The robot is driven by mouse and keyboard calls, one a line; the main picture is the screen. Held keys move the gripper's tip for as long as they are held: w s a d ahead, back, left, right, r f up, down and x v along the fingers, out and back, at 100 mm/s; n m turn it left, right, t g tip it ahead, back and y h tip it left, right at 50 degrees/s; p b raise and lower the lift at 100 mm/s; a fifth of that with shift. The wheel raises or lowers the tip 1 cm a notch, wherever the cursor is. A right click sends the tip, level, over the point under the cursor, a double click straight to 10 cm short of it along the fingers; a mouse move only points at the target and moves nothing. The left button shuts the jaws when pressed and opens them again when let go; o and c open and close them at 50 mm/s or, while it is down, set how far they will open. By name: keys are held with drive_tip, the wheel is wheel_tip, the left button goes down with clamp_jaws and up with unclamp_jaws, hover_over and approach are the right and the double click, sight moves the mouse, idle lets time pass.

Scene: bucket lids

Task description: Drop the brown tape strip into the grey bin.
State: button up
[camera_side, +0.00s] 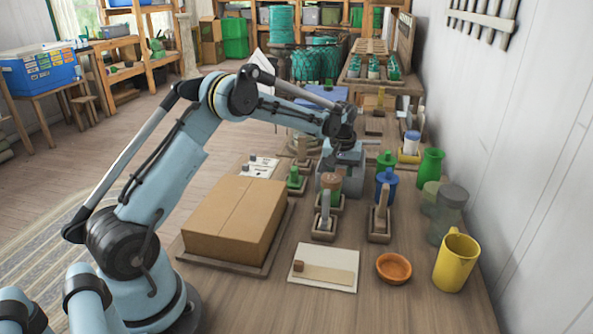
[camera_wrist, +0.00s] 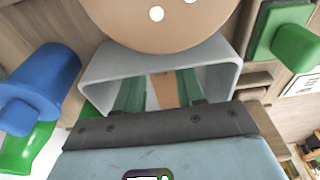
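A flat tan-brown strip (camera_side: 328,275) lies on a white sheet (camera_side: 345,256) at the front of the table, with a small brown block at its left end. It may be the tape strip. My gripper (camera_side: 333,183) is well behind it, low over the table beside a round brown lid (camera_side: 331,180) and a green part. In the wrist view a tan disc with white dots (camera_wrist: 160,22) covers part of a grey frame (camera_wrist: 222,68). Green pieces and a narrow brown piece show inside that frame. Finger contact is unclear. I cannot single out a grey bin with certainty.
A large cardboard box (camera_side: 235,218) stands left of my gripper. An orange dish (camera_side: 394,268), yellow mug (camera_side: 456,260) and grey see-through jar (camera_side: 446,213) are on the right. A blue-lidded item (camera_side: 387,183) stands close by. Bare table shows at the front right.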

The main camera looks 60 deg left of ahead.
wheel_tip(320, 180, up, 13)
drive_tip(key=s+d, duration=0.1)
drive_tip(key=s+d+r+m+t, duration=0.3)
drive_tip(key=s+d+r+m, duration=0.15)
drive_tip(key=s+d, duration=0.5)
drive_tip(key=s+d+f+m+t, duration=0.1)
drive_tip(key=s+d+f+m, duration=0.1)
drive_tip(key=s, duration=0.4)
drive_tip(key=s+d+f+m+t+h, duration=0.1)
drive_tip(key=s+d+f+m+t, duration=0.1)
drive_tip(key=s, duration=0.5)
drive_tip(key=d+f, duration=0.1)
drive_tip(key=d, duration=0.1)
drive_tip(key=shift+d+f, duration=0.3)
